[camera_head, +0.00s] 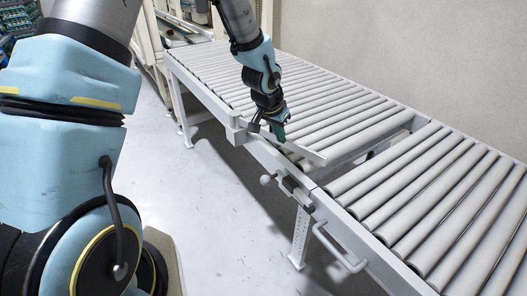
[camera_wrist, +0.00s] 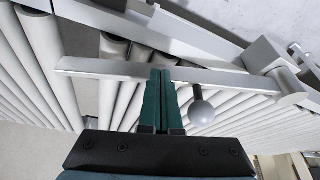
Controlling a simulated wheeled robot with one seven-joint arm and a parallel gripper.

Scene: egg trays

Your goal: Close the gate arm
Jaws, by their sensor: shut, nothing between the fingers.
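The gate arm (camera_head: 305,152) is a flat light grey bar. It reaches from a pivot block (camera_head: 237,132) on the conveyor's near rail, at a slant over the rollers. In the wrist view the bar (camera_wrist: 120,69) crosses the picture, with its pivot (camera_wrist: 287,85) at the right and its free end at the left. A grey ball knob (camera_wrist: 201,113) shows beside the fingers. My gripper (camera_head: 279,136) is shut and empty. In the wrist view its green fingertips (camera_wrist: 161,68) are at the bar's edge; I cannot tell whether they touch.
The roller conveyor (camera_head: 345,113) runs from back left to front right, with a gap between its two roller sections. A latch with a ball (camera_head: 265,180) and a handle (camera_head: 340,250) stick out from the near rail. The floor (camera_head: 215,220) in front is clear.

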